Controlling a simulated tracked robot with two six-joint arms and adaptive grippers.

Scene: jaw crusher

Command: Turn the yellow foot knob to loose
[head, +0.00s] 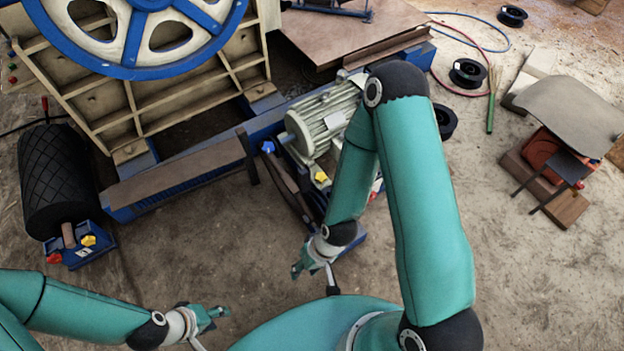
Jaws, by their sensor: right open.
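One yellow knob (321,177) sits low on the blue frame beside the pale ribbed motor (325,118). A second yellow knob (89,240) sits on a small blue base at the left. I cannot tell which one is the foot knob, or how either is set. My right gripper (303,264) is open, below and a little left of the knob by the motor and apart from it. My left gripper (213,316) hangs over bare ground at the lower left, away from both knobs; its fingers are too small to read.
A blue knob (268,146) is on the frame left of the motor. A red knob (54,257) is beside the left yellow knob, under a black roller (56,180). The blue flywheel (140,35) stands at the back.

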